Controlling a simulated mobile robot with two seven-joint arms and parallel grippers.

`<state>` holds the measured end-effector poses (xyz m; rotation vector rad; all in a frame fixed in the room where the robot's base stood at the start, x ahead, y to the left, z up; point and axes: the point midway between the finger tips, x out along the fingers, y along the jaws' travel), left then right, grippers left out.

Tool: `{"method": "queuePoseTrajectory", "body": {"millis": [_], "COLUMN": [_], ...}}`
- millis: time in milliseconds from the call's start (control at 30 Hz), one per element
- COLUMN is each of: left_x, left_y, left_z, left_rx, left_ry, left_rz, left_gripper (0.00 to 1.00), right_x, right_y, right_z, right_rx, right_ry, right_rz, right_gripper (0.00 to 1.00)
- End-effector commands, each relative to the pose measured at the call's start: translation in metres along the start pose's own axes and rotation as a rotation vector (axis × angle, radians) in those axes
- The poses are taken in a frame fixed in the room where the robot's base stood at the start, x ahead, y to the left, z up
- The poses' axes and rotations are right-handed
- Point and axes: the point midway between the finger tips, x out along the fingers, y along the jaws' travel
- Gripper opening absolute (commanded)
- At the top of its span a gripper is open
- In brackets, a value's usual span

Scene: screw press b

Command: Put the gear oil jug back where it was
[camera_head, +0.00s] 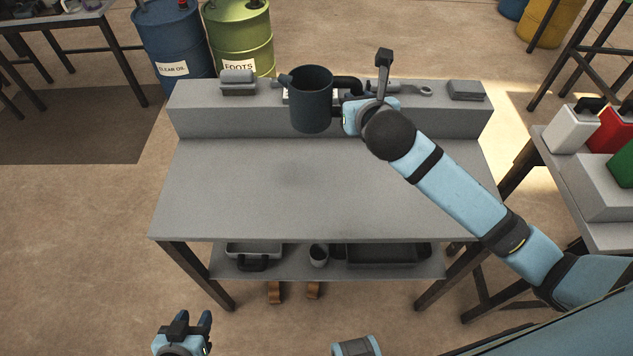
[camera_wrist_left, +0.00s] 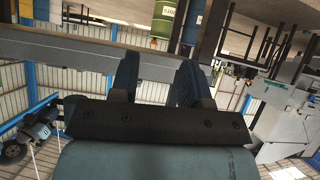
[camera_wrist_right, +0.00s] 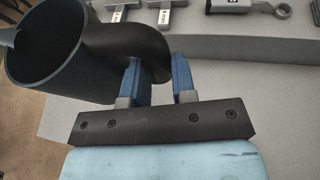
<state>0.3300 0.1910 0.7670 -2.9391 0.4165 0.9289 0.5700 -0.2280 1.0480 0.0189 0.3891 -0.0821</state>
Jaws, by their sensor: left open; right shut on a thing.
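The gear oil jug (camera_head: 311,101) is a dark blue-grey, open-topped jug with a thick black handle. It is upright in front of or above the raised ledge at the back of the bench; I cannot tell whether it touches anything. My right gripper (camera_head: 347,108) is shut on its handle from the right. In the right wrist view the jug (camera_wrist_right: 55,65) is at the upper left, with the handle between the fingers of the right gripper (camera_wrist_right: 158,82). My left gripper (camera_head: 192,322) is open and empty, low in front of the bench. It also shows in the left wrist view (camera_wrist_left: 155,80).
The raised ledge (camera_head: 220,122) bears a grey block (camera_head: 238,80), a wrench-like tool (camera_head: 415,89) and a dark block (camera_head: 466,90). The bench top (camera_head: 250,190) is clear. Blue (camera_head: 172,45) and green drums (camera_head: 240,35) stand behind. White (camera_head: 572,128) and red cans stand at right.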

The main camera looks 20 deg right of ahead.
Motion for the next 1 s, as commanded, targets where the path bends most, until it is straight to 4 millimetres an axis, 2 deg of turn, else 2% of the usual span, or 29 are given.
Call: {"method": "queuePoseTrajectory", "body": {"millis": [167, 400, 600, 1000], "left_x": [0.003, 0.009, 0.014, 0.018], "left_y": [0.000, 0.001, 0.002, 0.002], "left_z": [0.003, 0.005, 0.011, 0.015], "left_rx": [-0.006, -0.019, -0.033, -0.042], "left_ry": [0.001, 0.005, -0.004, -0.009], "left_rz": [0.001, 0.003, 0.004, 0.004], "left_gripper": [0.43, 0.43, 0.43, 0.43], "right_x": [0.012, 0.035, 0.052, 0.066], "right_y": [0.000, 0.000, 0.000, 0.000], "right_z": [-0.027, -0.085, -0.126, -0.160], "right_rx": [0.001, 0.002, 0.002, 0.001], "right_ry": [0.006, 0.007, 0.005, 0.003], "right_rz": [-0.001, -0.001, -0.001, 0.000], "right_gripper": [0.00, 0.00, 0.00, 0.00]}}
